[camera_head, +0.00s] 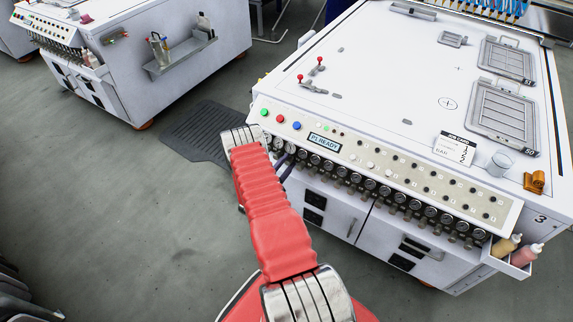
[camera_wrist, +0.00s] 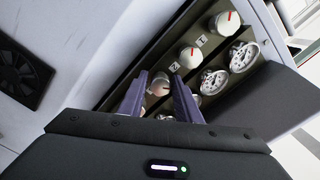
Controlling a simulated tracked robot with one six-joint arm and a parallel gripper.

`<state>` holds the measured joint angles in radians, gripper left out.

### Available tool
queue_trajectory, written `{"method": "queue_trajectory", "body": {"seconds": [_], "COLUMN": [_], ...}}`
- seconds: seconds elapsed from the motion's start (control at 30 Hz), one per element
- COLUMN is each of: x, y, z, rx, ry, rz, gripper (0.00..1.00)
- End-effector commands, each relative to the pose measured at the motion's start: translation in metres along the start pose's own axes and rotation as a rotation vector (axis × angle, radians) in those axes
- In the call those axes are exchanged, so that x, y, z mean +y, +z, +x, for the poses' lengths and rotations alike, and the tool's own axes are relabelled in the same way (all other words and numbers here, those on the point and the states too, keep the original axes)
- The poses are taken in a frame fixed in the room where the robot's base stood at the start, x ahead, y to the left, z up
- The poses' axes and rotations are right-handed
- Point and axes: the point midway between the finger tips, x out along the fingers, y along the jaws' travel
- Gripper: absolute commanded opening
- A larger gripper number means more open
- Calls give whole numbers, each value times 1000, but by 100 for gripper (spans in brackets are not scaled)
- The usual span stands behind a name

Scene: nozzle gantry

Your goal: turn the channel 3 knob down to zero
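In the wrist view, a row of pale knobs with red pointer marks runs diagonally along the panel. Two knobs, one at the top (camera_wrist: 227,22) and one below it (camera_wrist: 191,56), are clear of my gripper. A third knob (camera_wrist: 160,85) lies between the two dark purple fingers of my gripper (camera_wrist: 159,77), which are open on either side of it; I cannot tell whether they touch it. Small number tags sit between the knobs but are hard to read. In the head view, my gripper (camera_head: 284,166) is at the panel's left end, mostly hidden behind my red arm.
Round gauges (camera_wrist: 243,56) run beside the knobs, close to my right finger. In the head view, the white machine (camera_head: 400,70) carries a lit display (camera_head: 325,142) and coloured buttons (camera_head: 279,118). A bottle tray (camera_head: 515,262) hangs at its right end.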

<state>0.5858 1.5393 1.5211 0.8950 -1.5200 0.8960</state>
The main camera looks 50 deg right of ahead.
Motion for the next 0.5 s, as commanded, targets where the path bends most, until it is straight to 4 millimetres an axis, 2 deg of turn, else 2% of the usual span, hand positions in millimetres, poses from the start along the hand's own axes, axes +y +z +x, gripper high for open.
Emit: {"method": "queue_trajectory", "body": {"seconds": [0.1, 0.5], "x": [0, 1], "y": [0, 0], "z": [0, 0], "rx": [0, -1], "ry": [0, 1], "rz": [0, 0], "gripper": [30, 2]}}
